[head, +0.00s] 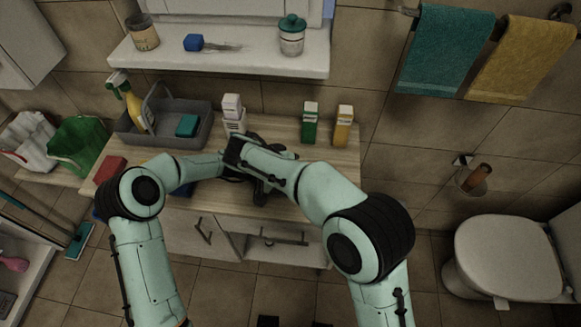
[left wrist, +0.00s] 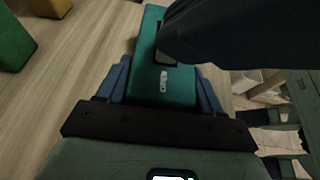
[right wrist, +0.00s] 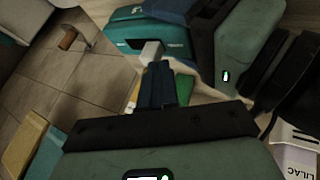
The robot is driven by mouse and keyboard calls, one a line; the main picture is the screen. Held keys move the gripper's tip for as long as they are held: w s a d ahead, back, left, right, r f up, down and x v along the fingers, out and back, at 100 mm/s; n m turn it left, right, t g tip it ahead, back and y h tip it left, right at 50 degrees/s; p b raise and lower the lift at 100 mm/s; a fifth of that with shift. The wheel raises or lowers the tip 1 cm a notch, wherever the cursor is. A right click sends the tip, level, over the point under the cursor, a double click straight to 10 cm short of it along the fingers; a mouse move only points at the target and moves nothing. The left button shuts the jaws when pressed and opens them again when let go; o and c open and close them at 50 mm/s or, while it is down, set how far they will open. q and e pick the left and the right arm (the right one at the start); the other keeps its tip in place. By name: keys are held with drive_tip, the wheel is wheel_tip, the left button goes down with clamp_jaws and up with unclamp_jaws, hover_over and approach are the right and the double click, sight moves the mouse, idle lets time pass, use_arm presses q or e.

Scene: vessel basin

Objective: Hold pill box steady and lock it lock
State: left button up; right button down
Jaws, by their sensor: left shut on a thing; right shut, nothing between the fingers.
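The pill box (left wrist: 165,88) is teal with "OPEN" lettering on its face. My left gripper (left wrist: 163,75) is shut on it, a blue finger on each side. In the right wrist view the box (right wrist: 135,30) shows past my right gripper (right wrist: 158,68), whose blue fingers are shut with nothing between them. A pale grey lock tab (right wrist: 152,52) on the box is right at those fingertips; I cannot tell whether they touch. In the left wrist view my dark right gripper covers part of the box. In the head view my arms hide the box.
The wooden counter (head: 335,170) carries a grey caddy (head: 185,135) with a spray bottle (head: 135,105), a white bottle (head: 233,110), a green carton (head: 310,125) and a yellow carton (head: 343,127). A shelf (head: 220,62) hangs above. The counter's right end is bare.

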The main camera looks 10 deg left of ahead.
drive_tip(key=d, duration=0.4)
drive_tip(key=shift+w, duration=0.1)
drive_tip(key=shift+a, duration=0.1)
drive_tip(key=v, duration=1)
drive_tip(key=x, duration=0.3)
drive_tip(key=a+x, duration=0.1)
drive_tip(key=x, duration=0.6)
drive_tip(key=shift+w+f, duration=0.1)
drive_tip(key=shift+f, duration=0.55)
